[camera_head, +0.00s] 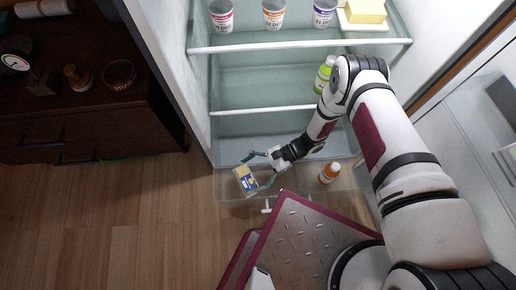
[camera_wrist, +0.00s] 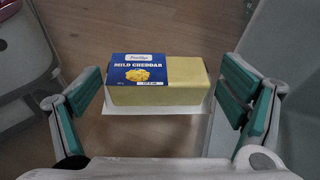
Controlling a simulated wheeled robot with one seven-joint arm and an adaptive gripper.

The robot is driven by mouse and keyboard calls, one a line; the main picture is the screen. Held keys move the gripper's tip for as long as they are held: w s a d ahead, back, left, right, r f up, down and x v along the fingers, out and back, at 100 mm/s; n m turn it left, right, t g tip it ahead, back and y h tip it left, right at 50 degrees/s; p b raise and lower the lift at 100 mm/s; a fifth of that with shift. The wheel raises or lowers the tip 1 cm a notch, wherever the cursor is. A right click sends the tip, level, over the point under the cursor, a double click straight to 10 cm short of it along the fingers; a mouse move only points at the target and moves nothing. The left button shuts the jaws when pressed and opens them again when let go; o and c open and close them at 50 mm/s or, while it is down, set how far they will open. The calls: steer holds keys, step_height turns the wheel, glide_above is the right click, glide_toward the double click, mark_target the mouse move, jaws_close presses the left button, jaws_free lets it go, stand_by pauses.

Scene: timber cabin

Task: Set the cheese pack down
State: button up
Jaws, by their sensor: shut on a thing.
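The cheese pack (camera_head: 246,180) is a yellow block with a blue "Mild Cheddar" label. In the head view it is at the left part of a clear, pulled-out drawer (camera_head: 296,190) at the bottom of the fridge. I cannot tell whether it touches the drawer. My gripper (camera_head: 257,172) is shut on the pack. In the wrist view the pack (camera_wrist: 190,92) lies between the green-padded fingers (camera_wrist: 160,92), label toward the left. A pale strip shows under its near edge; the wooden floor shows beyond.
An orange-capped bottle (camera_head: 329,172) stands in the drawer to the right. A green bottle (camera_head: 324,75) is on a shelf above, beside my arm. Several cups (camera_head: 273,14) and a yellow block (camera_head: 365,10) on a white dish are on the upper shelf. A dark cabinet (camera_head: 90,110) stands left.

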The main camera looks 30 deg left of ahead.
mark_target(253, 180)
step_height(253, 180, down, 8)
steer(key=b, duration=0.3)
steer(key=shift+r+b, duration=0.1)
steer(key=shift+b, duration=0.2)
steer(key=shift+r, duration=0.1)
steer(key=o, duration=1.6)
steer(key=shift+c, duration=0.2)
steer(key=p+v, duration=0.3)
steer(key=v, duration=0.9)
